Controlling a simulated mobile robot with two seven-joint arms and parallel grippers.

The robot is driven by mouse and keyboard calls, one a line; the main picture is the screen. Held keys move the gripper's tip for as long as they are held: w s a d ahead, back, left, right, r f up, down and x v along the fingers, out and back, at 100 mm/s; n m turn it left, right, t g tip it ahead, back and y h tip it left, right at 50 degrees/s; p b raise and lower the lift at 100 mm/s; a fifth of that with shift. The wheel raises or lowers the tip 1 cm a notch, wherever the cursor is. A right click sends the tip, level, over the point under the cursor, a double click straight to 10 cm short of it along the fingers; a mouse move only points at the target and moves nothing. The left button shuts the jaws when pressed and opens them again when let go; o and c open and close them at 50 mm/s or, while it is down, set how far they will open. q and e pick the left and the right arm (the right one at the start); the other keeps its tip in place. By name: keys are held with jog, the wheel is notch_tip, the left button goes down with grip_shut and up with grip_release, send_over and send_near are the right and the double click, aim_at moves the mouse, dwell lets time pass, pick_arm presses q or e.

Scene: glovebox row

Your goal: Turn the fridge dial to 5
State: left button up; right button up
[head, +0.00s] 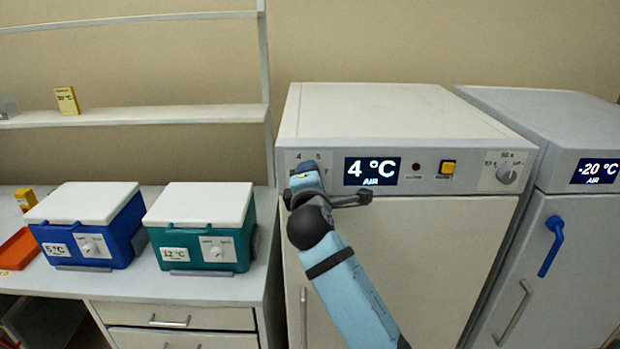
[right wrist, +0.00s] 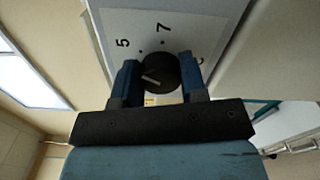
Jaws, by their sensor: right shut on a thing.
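The fridge (head: 420,255) is a cream cabinet whose display (head: 371,171) reads 4 °C and AIR. Its black dial (right wrist: 160,72) shows in the right wrist view, on a pale plate with the numbers 5 and 7 beside it. A pale pointer line crosses the dial and lies toward the left finger, below the 5 mark; the exact setting is unclear. My right gripper (head: 304,180) is shut on the dial, one blue finger on each side. In the head view it hides the dial; a 4 and a 5 show above it. My left gripper is not in view.
The fridge panel also has a yellow button (head: 447,167) and a grey timer knob (head: 506,175). A -20 °C freezer (head: 575,270) with a blue handle stands to the right. Blue (head: 90,235) and teal (head: 205,240) cool boxes stand on the left bench.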

jog(key=o, duration=0.9)
jog(key=s+b, duration=0.2)
jog(key=s, duration=1.2)
